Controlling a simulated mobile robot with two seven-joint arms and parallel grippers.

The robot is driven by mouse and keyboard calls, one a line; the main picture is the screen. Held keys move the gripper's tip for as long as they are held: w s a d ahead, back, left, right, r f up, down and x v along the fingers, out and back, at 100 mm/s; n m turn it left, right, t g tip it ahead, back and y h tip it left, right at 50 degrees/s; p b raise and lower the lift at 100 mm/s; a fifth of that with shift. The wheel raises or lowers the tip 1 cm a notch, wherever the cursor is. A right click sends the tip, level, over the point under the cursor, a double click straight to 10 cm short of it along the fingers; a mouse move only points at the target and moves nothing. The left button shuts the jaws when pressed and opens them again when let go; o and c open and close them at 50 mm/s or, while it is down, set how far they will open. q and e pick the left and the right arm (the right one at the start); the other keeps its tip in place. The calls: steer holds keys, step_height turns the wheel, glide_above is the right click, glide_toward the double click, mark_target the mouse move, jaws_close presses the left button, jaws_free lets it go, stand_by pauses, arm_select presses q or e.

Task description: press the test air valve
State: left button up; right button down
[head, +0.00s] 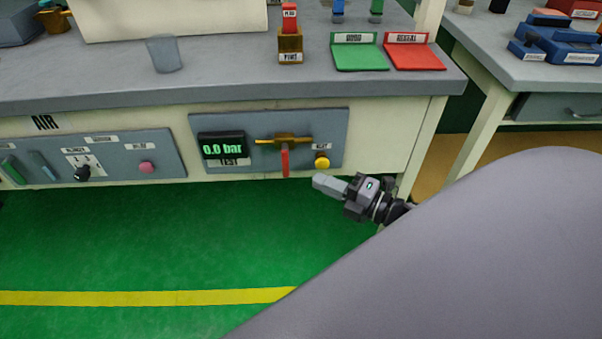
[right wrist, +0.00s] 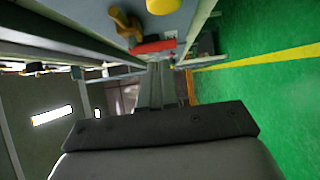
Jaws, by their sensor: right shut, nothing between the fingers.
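The test panel (head: 335,125) is on the front of the bench, below the top. Its display (head: 222,145) reads 0.0 bar above a TEST label. Beside it is a brass valve (head: 283,139) with a red lever (head: 285,160) hanging down. A yellow button (head: 322,162) sits to the right under a small label. My right gripper (head: 319,183) is shut and empty, just below the yellow button and apart from it in the picture. The right wrist view shows the red lever (right wrist: 154,47), brass valve (right wrist: 126,28) and yellow button (right wrist: 163,5) beyond the fingers. My left gripper is not in view.
Another panel (head: 115,160) marked AIR, with a black knob (head: 82,174) and a pink button (head: 147,168), is at the left. Green (head: 358,58) and red (head: 414,58) trays lie on the bench top. The green floor (head: 170,240) in front is clear.

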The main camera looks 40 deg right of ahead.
mark_target(285, 163)
steer(key=x, duration=0.6)
steer(key=shift+b, duration=0.3)
